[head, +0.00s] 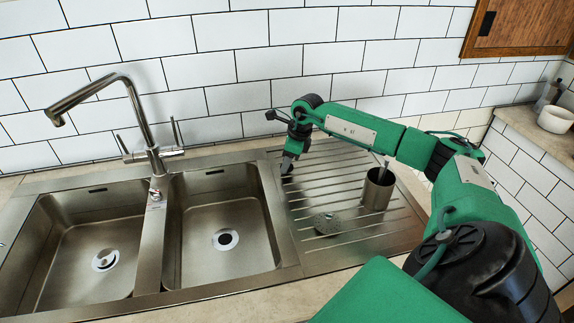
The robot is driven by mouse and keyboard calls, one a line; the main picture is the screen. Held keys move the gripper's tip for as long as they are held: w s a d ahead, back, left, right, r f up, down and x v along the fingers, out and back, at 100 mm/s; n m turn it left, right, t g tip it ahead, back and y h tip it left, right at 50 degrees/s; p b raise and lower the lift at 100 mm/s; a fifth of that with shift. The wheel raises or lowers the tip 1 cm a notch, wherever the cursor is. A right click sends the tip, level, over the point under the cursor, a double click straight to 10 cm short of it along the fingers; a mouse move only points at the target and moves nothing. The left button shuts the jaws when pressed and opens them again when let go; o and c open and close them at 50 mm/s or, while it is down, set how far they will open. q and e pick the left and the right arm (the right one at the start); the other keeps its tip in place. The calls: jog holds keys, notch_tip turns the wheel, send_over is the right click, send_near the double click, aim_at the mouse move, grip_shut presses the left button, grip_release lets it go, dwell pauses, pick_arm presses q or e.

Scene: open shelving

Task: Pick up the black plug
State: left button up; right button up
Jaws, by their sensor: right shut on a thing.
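My right gripper (289,163) points down over the left back edge of the ribbed drainboard, just right of the right sink basin. It is shut on a small dark thing at its fingertips, which looks like the black plug (287,175). The plug is mostly hidden by the fingers, and its outline is too small to make out. I cannot tell whether it touches the drainboard. My left gripper is not in view.
A metal cup (377,190) with a utensil in it stands on the drainboard (345,238). Two basins (222,205) are empty to the left, with a tall tap (140,115) behind. A tiled wall is close behind.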

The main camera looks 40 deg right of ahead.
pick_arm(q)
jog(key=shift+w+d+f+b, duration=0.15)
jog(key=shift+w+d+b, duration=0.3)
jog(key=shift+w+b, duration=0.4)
pick_arm(e)
notch_tip(320, 180, up, 18)
jog(key=shift+r, duration=0.25)
